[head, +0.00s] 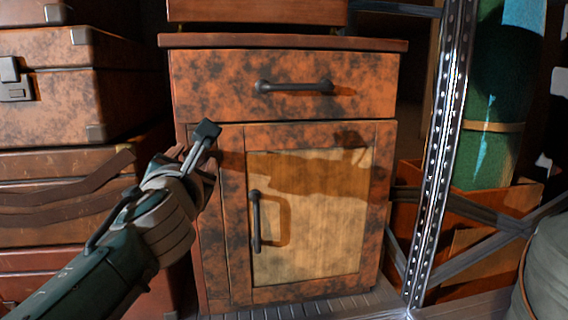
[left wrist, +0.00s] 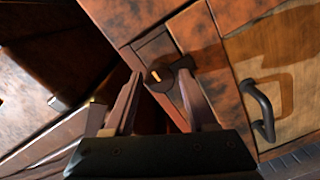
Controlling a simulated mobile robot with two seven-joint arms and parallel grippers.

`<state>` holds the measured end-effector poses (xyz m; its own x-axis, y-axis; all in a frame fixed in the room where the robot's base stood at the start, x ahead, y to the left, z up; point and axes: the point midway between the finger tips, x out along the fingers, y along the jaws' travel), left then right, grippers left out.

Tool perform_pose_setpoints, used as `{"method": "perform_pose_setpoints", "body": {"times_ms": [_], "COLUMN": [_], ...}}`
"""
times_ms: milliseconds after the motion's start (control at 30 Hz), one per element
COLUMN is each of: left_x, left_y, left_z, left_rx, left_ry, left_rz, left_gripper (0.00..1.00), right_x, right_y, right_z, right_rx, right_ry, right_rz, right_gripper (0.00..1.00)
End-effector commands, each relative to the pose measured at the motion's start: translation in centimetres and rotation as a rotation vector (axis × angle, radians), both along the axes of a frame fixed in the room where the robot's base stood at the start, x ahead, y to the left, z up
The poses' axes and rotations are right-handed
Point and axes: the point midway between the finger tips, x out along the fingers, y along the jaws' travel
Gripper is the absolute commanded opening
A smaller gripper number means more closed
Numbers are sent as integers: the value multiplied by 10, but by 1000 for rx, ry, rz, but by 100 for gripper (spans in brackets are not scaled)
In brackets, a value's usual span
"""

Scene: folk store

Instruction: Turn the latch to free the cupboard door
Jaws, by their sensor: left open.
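The cupboard door (head: 310,140) looks closed, with mottled brown wood around a pale panel and a dark bar handle (head: 256,222) on its left side. My left gripper (head: 192,144) is at the door's upper left edge and hides the latch in the head view. In the left wrist view the latch (left wrist: 157,76) is a small dark fitting with a bright orange-yellow mark. My open left gripper (left wrist: 160,80) has one finger on each side of it. I cannot tell whether the fingers touch it. The door handle also shows in the left wrist view (left wrist: 268,110). My right gripper is out of view.
A drawer with a dark handle (head: 295,87) sits above the door. Stacked brown suitcases (head: 60,120) stand close on the left. A perforated metal shelf post (head: 440,150) stands close on the right, with a green cylinder (head: 493,155) behind it.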

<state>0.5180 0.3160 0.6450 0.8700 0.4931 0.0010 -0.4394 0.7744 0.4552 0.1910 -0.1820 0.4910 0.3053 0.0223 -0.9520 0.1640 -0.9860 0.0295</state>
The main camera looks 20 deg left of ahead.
Motion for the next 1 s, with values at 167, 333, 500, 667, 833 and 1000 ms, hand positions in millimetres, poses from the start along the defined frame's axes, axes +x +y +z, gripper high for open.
{"method": "perform_pose_setpoints", "body": {"times_ms": [167,333,500,667,833,1000], "left_x": [6,5,5,5,5,5], "left_y": [4,3,3,3,3,3], "left_z": [0,1,1,0,0,0], "left_rx": [-1,-1,-1,-1,-1,-1], "left_ry": [-1,0,0,0,0,0], "left_rz": [1,0,0,0,0,0], "left_gripper": [57,57,40,22,3,0], "right_x": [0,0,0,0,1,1], "right_y": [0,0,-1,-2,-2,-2], "right_z": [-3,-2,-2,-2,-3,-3], "right_rx": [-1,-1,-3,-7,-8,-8], "right_ry": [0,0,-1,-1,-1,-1], "right_rz": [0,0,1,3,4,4], "right_gripper": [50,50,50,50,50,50]}}
